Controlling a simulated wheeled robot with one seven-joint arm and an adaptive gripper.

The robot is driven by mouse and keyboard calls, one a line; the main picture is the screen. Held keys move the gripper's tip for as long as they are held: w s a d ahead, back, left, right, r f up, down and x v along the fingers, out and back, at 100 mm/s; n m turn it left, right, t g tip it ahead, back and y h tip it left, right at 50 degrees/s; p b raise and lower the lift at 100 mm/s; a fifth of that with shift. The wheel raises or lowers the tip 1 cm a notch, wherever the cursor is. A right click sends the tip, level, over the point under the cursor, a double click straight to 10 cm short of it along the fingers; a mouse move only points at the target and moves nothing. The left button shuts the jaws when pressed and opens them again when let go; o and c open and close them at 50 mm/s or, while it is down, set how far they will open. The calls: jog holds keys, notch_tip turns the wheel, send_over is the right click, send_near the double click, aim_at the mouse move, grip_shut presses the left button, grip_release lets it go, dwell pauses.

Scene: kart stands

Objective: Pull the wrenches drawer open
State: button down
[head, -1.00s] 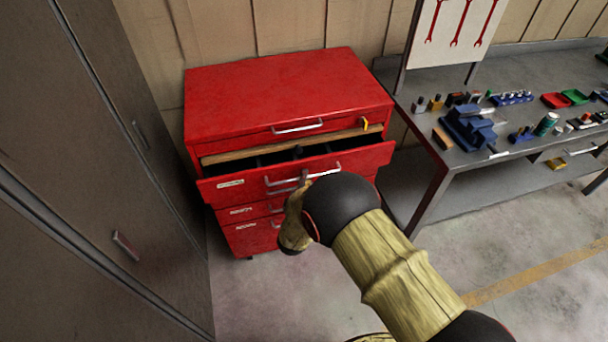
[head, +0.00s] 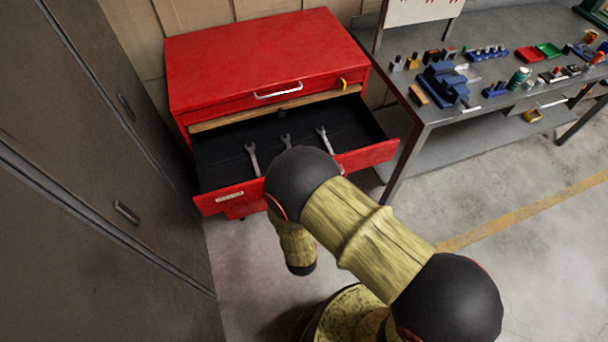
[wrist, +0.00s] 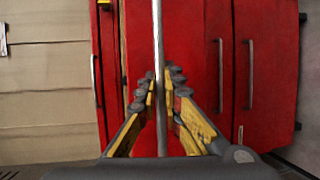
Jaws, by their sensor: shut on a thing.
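The wrenches drawer (head: 228,196) is the upper large drawer of a red tool cabinet (head: 250,55). It stands well out from the cabinet, and several wrenches lie on its black floor, one of them a silver wrench (head: 252,158). The red drawer front is right behind the fingers.
Closed drawers with handles (wrist: 220,75) lie beside it in the wrist view. A tall dark locker (head: 90,200) stands close on the left. A grey workbench (head: 440,110) with small tools stands on the right. The floor in front is open concrete.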

jog(key=shift+s, duration=0.15)
jog(key=c, duration=2.2)
grip_release()
jog(key=shift+v, duration=6)
jog(key=shift+d, duration=0.1)
